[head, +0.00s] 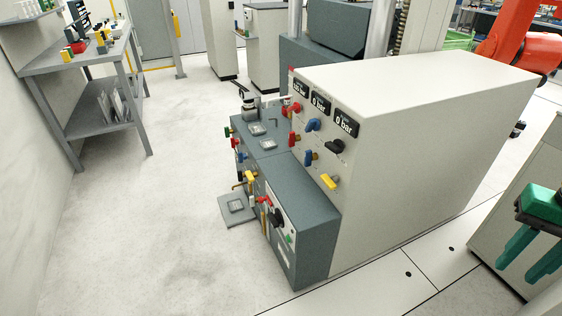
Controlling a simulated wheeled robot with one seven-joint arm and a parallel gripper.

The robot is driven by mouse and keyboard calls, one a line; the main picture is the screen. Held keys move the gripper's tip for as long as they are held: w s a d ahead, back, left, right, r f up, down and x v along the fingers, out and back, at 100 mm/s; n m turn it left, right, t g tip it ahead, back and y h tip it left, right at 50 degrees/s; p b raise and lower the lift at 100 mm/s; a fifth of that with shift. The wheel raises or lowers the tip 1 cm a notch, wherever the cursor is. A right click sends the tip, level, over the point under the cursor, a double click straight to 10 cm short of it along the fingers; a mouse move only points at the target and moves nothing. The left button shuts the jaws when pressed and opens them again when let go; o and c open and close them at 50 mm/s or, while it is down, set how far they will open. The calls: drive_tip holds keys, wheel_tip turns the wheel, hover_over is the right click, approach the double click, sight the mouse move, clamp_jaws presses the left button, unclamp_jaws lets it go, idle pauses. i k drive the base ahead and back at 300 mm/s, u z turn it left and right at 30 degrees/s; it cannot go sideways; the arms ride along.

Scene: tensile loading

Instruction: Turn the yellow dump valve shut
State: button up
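A yellow valve handle (330,181) sits low on the front panel of the pale cabinet (430,130), below a black handle (334,146). Its exact turn is hard to tell at this size. Another yellow handle (250,176) shows on the dark unit's left side; I cannot tell from labels which is the dump valve. My gripper (515,277), green with two teal fingers, appears at the right edge. Its fingers point down and left, apart with nothing visible between them. It is far to the right of the yellow handles, with the cabinet between.
Blue (313,125) and red (294,108) handles share the panel under displays (320,101), at least one reading 0 bar. A dark lower unit (295,210) juts out in front. A grey bench (90,70) stands at left. The pale floor (150,230) between is clear.

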sight(251, 177)
drive_tip(key=u, duration=0.2)
drive_tip(key=i, duration=1.25)
drive_tip(key=u, duration=0.7)
